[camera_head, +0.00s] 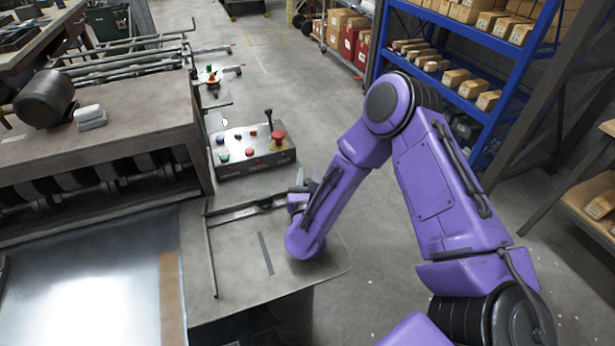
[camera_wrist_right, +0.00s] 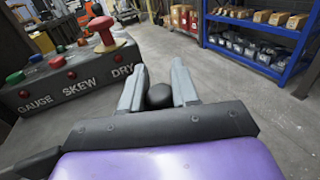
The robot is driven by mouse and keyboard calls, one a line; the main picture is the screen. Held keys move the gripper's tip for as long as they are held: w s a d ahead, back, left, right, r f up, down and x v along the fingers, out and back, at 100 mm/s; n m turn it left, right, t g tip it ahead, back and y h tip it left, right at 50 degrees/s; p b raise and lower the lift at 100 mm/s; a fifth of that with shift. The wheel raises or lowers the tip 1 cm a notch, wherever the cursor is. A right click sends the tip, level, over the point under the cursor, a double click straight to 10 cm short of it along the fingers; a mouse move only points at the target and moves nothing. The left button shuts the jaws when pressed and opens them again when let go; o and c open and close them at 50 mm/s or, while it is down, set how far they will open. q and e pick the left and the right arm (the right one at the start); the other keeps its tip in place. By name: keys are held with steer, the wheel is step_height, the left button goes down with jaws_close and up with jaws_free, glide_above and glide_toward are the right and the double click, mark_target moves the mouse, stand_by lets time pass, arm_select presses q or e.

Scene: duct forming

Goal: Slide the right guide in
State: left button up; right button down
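The right guide (camera_head: 213,255) is a thin metal bar on the side table, left of my right arm. A cross rod (camera_head: 245,210) runs from it toward my right gripper (camera_head: 301,184), which is low over the table just in front of the control box. In the right wrist view, the grey fingers of my right gripper (camera_wrist_right: 158,88) stand apart with a round black knob (camera_wrist_right: 160,96) between them. The knob nearly fills the gap; I cannot tell if both fingers press on it. In the head view the knob is hidden. My left gripper is out of view.
The control box (camera_head: 252,150) with coloured buttons and an upright lever stands behind the gripper; it is at left in the wrist view. The roller machine (camera_head: 110,120) and a shiny sheet (camera_head: 90,290) lie left. Blue shelving (camera_head: 470,105) stands beyond. Open floor lies right.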

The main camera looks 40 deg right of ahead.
mark_target(286, 191)
steer(key=shift+w+a+f+b, duration=0.15)
steer(key=shift+a+b, duration=0.1)
steer(key=shift+b, duration=0.15)
steer(key=a+b, duration=0.2)
steer(key=w+a+b, duration=0.1)
steer(key=a, duration=0.2)
steer(key=shift+w+a+b, duration=0.1)
steer(key=shift+a+b, duration=0.25)
steer(key=shift+b, duration=0.05)
steer(key=shift+a+r, duration=0.1)
steer(key=shift+r, duration=0.1)
steer(key=c, duration=1.1)
jaws_free()
steer(key=shift+c, duration=0.2)
steer(key=shift+o, duration=1.1)
steer(key=shift+w+a, duration=0.1)
steer(key=shift+a, duration=0.05)
steer(key=shift+d, duration=0.3)
steer(key=b+v, duration=0.1)
steer(key=v, duration=0.9)
steer(key=shift+s+a+b, duration=0.2)
steer(key=shift+s+b, duration=0.1)
steer(key=shift+b, duration=0.05)
